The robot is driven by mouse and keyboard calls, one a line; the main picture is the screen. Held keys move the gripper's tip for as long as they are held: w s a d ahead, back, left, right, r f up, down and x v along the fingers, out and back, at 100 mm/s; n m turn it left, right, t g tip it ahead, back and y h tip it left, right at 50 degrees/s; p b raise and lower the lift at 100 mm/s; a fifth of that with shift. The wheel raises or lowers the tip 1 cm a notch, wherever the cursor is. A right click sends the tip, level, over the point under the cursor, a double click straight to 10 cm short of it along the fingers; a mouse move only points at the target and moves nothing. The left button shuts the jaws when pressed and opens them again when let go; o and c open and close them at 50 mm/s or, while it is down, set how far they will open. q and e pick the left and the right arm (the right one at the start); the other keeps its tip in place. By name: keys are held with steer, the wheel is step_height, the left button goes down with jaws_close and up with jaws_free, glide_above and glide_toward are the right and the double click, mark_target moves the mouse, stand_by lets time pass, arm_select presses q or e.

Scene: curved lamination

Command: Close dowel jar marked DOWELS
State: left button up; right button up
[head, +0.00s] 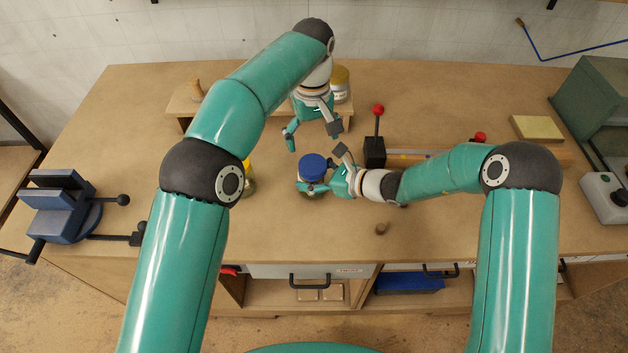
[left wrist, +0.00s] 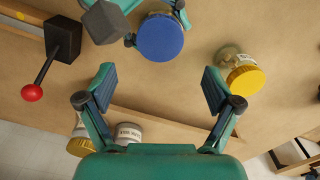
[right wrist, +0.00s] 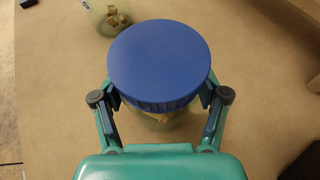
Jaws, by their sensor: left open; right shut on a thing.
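The jar with a blue lid (head: 313,165) stands upright on the bench near the middle. I cannot tell if the lid is screwed tight, and no DOWELS marking shows. My right gripper (head: 326,172) is shut on the jar, its fingers on both sides at or just below the lid's rim. My left gripper (head: 312,136) is open and empty, just behind and above the jar. In the left wrist view the lid (left wrist: 160,37) lies beyond its fingertips.
A yellow-lidded jar (left wrist: 243,78) stands left of the blue-lidded one. More jars (head: 341,84) stand by the wooden shelf (head: 183,104) at the back. A red-knobbed lever (head: 378,110) stands to the right. A blue vise (head: 60,200) is far left. The bench front is mostly clear.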

mark_target(313, 164)
jaws_close()
arm_select(q)
steer(key=shift+f, duration=4.05)
steer(key=shift+c, duration=0.2)
steer(key=c, duration=1.2)
steer(key=m, duration=0.4)
steer(key=shift+m, duration=0.4)
steer(key=m, duration=0.6)
steer(key=shift+m, duration=0.4)
steer(key=o, duration=1.4)
steer(key=shift+r, duration=0.1)
